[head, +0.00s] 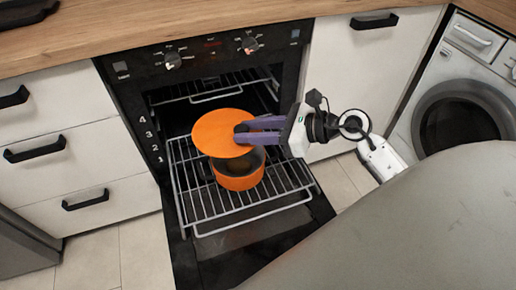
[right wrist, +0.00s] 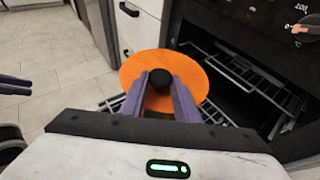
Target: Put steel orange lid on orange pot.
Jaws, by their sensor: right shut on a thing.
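The orange lid (head: 216,134) is held in my right gripper (head: 243,132), above and a little to the left of the pot's opening. In the right wrist view the lid (right wrist: 137,71) shows as an orange disc with a black knob (right wrist: 161,80) between the purple fingers, which are shut on it. The orange pot (head: 238,176) stands upright on the pulled-out oven rack; its dark inside shows partly past the lid. The lid hides the pot in the right wrist view. At the left edge of that view a purple finger (right wrist: 14,85) shows, probably of my left gripper.
The wire rack (head: 283,193) extends from the oven over its lowered door (head: 262,236). Oven walls (head: 215,88) lie behind the pot. White drawers (head: 60,150) stand left, a cabinet (head: 364,70) and a washing machine (head: 462,110) right. The rack around the pot is clear.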

